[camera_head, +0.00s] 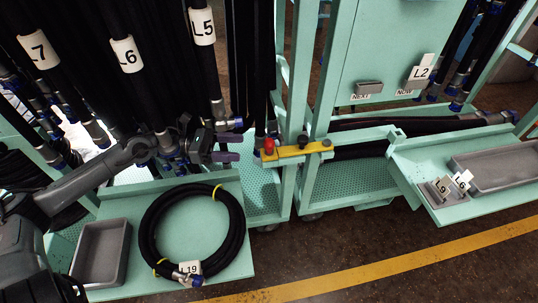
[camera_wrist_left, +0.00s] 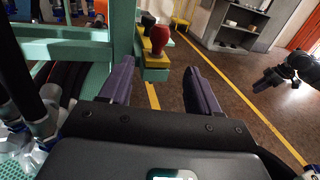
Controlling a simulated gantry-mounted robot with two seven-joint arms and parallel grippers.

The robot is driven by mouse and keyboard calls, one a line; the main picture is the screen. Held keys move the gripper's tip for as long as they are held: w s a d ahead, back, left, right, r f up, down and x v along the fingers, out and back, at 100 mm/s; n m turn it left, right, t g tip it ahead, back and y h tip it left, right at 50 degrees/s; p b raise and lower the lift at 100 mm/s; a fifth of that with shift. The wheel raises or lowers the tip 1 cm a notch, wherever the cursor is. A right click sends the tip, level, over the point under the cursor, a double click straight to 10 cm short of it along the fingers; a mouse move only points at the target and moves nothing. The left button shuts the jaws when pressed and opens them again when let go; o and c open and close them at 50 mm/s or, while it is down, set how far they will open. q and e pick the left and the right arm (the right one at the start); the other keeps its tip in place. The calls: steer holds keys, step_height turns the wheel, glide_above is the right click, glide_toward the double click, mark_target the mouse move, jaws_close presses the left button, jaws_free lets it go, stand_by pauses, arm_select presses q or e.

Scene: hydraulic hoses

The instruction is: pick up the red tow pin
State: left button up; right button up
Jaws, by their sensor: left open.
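The red tow pin (camera_head: 269,146) stands at the left end of a yellow bar (camera_head: 297,150) that joins two green carts. In the left wrist view its red knob (camera_wrist_left: 158,38) shows ahead, between the lines of my fingers, with the yellow bar (camera_wrist_left: 155,73) under it. My left gripper (camera_head: 240,147) is open and empty, a short way left of the pin, its purple fingers pointing at it and not touching it. In the left wrist view a dark arm end, seemingly my right gripper (camera_wrist_left: 268,82), shows at the right; its jaws are too small to read.
A coiled black hose tagged L19 (camera_head: 190,235) and a grey tray (camera_head: 101,253) lie on the left cart's shelf. Labelled hoses (camera_head: 126,55) hang close around my left arm. Green cart posts (camera_head: 299,90) stand right behind the pin. Open floor (camera_head: 330,245) lies in front.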

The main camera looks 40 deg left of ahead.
mark_target(269, 147)
arm_select(q)
steer(key=b+x, duration=0.3)
steer(key=x, duration=0.3)
steer(key=b+x, duration=0.2)
steer(key=shift+w+b, duration=0.2)
steer(key=shift+b, duration=0.1)
steer(key=shift+b+x, duration=0.4)
steer(key=shift+x, duration=0.7)
steer(key=shift+r, duration=0.15)
steer(key=c, duration=1.1)
